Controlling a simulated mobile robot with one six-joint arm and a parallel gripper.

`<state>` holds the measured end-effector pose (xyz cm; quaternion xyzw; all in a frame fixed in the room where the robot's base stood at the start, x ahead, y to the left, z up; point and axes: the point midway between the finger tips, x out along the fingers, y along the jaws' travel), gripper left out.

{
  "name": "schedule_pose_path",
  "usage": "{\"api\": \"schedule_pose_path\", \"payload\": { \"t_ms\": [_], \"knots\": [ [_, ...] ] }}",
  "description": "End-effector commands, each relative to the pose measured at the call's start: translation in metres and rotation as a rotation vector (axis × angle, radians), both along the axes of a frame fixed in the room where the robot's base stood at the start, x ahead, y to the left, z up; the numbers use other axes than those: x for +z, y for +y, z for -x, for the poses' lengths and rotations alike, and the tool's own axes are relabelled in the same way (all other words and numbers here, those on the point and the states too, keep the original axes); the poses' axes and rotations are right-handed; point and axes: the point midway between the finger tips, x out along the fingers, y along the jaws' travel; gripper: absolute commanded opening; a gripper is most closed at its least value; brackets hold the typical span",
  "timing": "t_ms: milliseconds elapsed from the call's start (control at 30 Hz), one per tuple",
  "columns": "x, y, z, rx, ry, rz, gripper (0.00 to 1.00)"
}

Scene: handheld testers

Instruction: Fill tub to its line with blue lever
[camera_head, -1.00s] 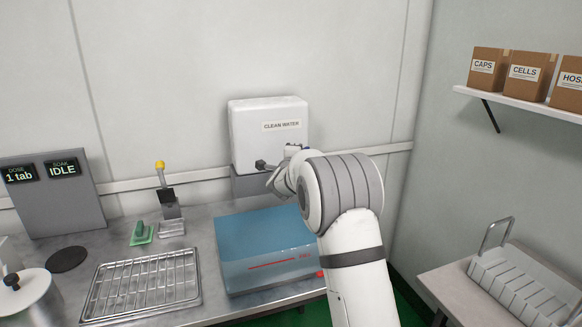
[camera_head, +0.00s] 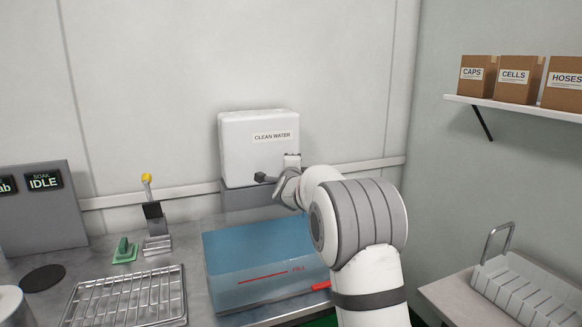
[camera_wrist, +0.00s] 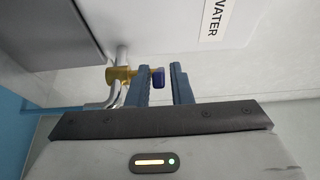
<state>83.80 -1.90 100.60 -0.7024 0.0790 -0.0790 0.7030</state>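The blue lever (camera_wrist: 158,77) sits on a brass valve (camera_wrist: 118,76) with a silver spout pipe (camera_wrist: 108,103) in the wrist view. My gripper (camera_wrist: 162,68) is open, and the lever shows between its two finger tips. I cannot tell if either finger touches it. In the head view my gripper is in front of the white CLEAN WATER tank (camera_head: 240,150), mostly hidden by my arm; the lever cannot be made out there. The blue see-through tub (camera_head: 222,292) stands below on the counter, with a red FILL line (camera_head: 262,274) on its front. Its water level is unclear.
A panel (camera_head: 35,215) reads IDLE. A red tab (camera_head: 321,286) is at the tub's front right. A slotted white rack (camera_head: 525,290) stands at right.

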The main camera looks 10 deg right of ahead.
Motion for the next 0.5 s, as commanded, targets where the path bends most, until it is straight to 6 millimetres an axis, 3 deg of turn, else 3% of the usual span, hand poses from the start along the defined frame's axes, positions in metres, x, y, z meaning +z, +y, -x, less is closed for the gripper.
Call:
{"api": "schedule_pose_path", "payload": {
  "t_ms": [133, 367, 500],
  "knots": [
    [0.0, 0.003, 0.0, 0.004, 0.0, 0.0, 0.31],
    [0.0, 0.004, 0.001, 0.005, 0.0, 0.0, 0.31],
    [0.0, 0.007, 0.011, 0.006, 0.0, 0.0, 0.31]
  ]
}}
